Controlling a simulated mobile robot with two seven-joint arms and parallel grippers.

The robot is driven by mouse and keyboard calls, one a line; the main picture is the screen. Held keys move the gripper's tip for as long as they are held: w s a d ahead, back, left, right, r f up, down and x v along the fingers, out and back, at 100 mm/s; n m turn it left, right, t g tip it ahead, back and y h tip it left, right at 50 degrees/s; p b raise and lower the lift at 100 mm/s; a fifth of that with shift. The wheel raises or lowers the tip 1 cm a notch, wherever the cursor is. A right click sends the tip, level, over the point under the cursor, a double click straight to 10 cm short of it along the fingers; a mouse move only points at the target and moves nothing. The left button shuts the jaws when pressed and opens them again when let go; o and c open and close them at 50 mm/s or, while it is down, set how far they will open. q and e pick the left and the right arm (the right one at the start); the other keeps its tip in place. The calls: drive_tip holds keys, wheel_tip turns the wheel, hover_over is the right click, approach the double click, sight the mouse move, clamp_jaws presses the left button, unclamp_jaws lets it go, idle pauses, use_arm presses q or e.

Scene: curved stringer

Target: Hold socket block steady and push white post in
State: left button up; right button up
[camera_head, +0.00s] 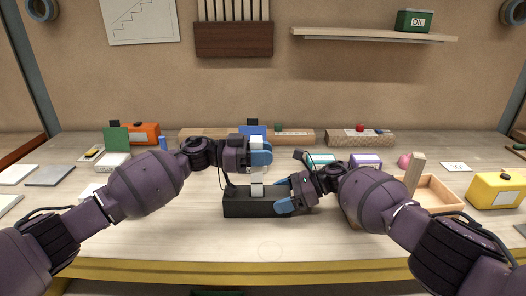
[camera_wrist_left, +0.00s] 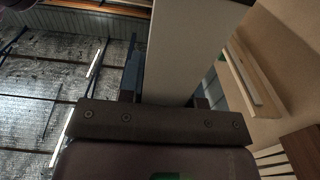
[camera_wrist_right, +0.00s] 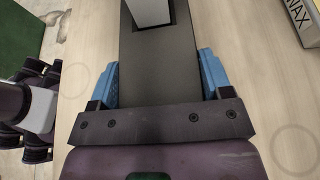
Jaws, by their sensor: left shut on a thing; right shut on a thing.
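The black socket block (camera_head: 240,204) lies on the table in the middle of the head view. The white post (camera_head: 257,182) stands upright on it, its lower end at the dark opening in the block's top, also seen in the right wrist view (camera_wrist_right: 150,10); how deep it sits I cannot tell. My left gripper (camera_head: 261,157) is shut on the post's upper part, above the block. In the left wrist view the post (camera_wrist_left: 190,50) runs between the fingers. My right gripper (camera_head: 286,196) is shut on the block's right end; its blue fingers flank the block (camera_wrist_right: 157,65) in the right wrist view.
A wooden tray (camera_head: 435,189) with an upright wooden piece and a yellow box (camera_head: 497,190) stand at the right. Several small items and an orange box (camera_head: 143,134) line the back. The table's front strip (camera_head: 250,250) is clear.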

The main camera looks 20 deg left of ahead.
use_arm(q)
drive_tip(key=shift+f, duration=0.35)
drive_tip(key=o, duration=1)
drive_tip(key=shift+f, duration=0.1)
drive_tip(key=v, duration=1.2)
drive_tip(key=shift+r, duration=0.25)
use_arm(e)
drive_tip(key=o, duration=1.2)
drive_tip(key=shift+c, duration=0.2)
drive_tip(key=shift+d, duration=0.15)
